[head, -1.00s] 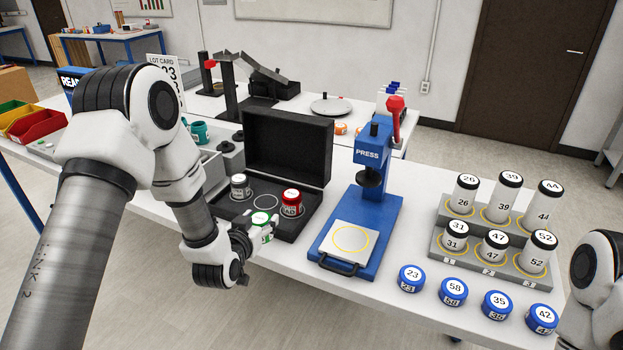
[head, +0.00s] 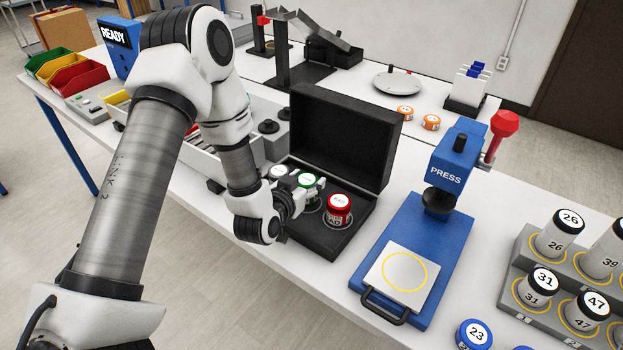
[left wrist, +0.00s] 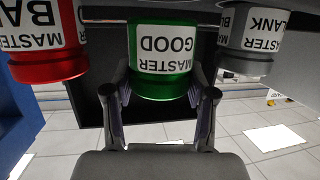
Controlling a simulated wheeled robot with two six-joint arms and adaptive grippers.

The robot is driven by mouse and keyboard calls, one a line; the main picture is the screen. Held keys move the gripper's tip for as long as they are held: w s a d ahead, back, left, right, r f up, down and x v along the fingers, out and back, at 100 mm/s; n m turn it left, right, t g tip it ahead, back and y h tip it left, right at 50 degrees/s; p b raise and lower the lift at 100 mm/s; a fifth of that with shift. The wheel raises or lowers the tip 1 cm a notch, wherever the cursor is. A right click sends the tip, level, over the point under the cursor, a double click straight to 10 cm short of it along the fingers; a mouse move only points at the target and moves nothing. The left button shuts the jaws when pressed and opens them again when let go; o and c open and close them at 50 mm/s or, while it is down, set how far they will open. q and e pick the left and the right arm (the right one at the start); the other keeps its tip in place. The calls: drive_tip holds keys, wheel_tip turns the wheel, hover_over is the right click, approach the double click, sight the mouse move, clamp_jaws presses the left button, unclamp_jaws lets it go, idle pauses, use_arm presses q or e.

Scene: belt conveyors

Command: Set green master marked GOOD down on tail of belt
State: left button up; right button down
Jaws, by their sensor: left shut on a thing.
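The green master (head: 309,181) has a white label that reads MASTER GOOD in the left wrist view (left wrist: 164,50). My left gripper (head: 302,192) is shut on it. It is at the open black case (head: 342,237), between the red master (head: 338,210) and the grey master (head: 281,171). In the left wrist view its label is upside down, with the red master (left wrist: 45,45) and the grey BLANK master (left wrist: 248,40) on either side. I cannot tell whether it touches the case floor. I cannot make out the belt's tail. My right gripper is out of view.
The blue press (head: 440,235) stands right of the case. The case's raised lid (head: 345,135) is behind the masters. A stepped rack (head: 555,290) of white cylinders and a blue puck (head: 473,334) are at the right. Bins (head: 80,75) and a READY box (head: 118,45) are at the left.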

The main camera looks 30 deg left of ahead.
use_arm(q)
drive_tip(key=shift+s+d+f, duration=0.1)
drive_tip(key=shift+s+f, duration=0.05)
drive_tip(key=shift+f, duration=0.7)
drive_tip(key=shift+w, duration=0.45)
drive_tip(key=o, duration=1.4)
drive_tip(key=shift+s, duration=0.15)
drive_tip(key=shift+c, duration=0.2)
drive_tip(key=shift+s+r, duration=0.15)
drive_tip(key=shift+s, duration=0.1)
drive_tip(key=shift+w, duration=0.1)
